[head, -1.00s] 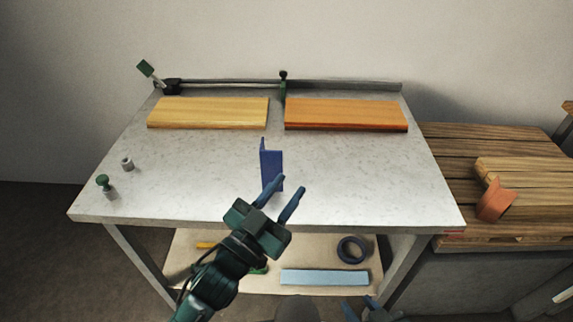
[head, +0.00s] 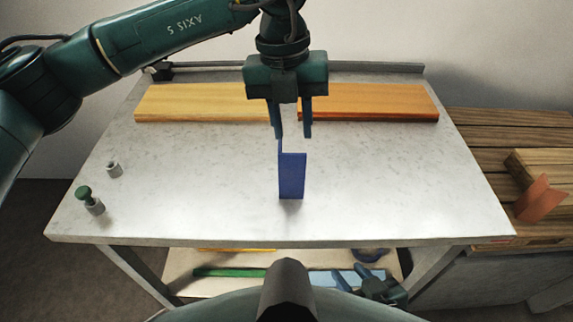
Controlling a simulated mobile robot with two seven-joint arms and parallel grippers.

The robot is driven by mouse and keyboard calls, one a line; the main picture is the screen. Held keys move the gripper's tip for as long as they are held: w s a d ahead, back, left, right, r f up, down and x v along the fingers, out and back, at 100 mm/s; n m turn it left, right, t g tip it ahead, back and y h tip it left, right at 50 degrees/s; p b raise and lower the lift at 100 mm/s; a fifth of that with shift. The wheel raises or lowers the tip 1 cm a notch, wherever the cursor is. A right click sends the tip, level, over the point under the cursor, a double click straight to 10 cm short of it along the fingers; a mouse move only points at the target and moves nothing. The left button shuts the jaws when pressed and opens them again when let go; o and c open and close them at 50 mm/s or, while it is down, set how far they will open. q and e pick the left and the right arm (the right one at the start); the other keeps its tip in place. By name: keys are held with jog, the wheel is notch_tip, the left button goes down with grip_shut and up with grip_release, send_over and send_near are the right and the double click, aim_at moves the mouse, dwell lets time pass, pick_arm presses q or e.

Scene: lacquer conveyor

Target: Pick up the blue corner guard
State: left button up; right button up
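The blue corner guard (head: 291,177) stands upright near the middle of the grey table top. My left gripper (head: 292,136) points straight down above it, with its two fingers apart and nothing held between them. The left finger's tip overlaps the guard's tall thin edge in the picture; I cannot tell whether they touch.
A yellow board (head: 200,104) and an orange board (head: 370,102) lie at the back of the table (head: 180,190). A green-topped knob (head: 88,198) and a small grey cylinder (head: 114,169) stand at the left. An orange angled piece (head: 540,198) rests on the wooden pallet at the right.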

aim_at(280, 164)
pick_arm(q)
jog(key=shift+w+a+r+n+t+y, duration=0.2)
jog(key=shift+w+a+y, duration=0.1)
jog(key=shift+w+a, duration=0.25)
jog(key=shift+w+a+r+n+t+y, duration=0.1)
jog(key=shift+w+a+r+t+y, duration=0.15)
jog(key=shift+w+a, duration=0.2)
notch_tip(280, 164, down, 13)
jog(key=shift+s+r+p, duration=0.1)
jog(key=shift+r+p, duration=0.05)
jog(key=shift+p, duration=0.5)
jog(key=shift+c, duration=0.5)
grip_shut()
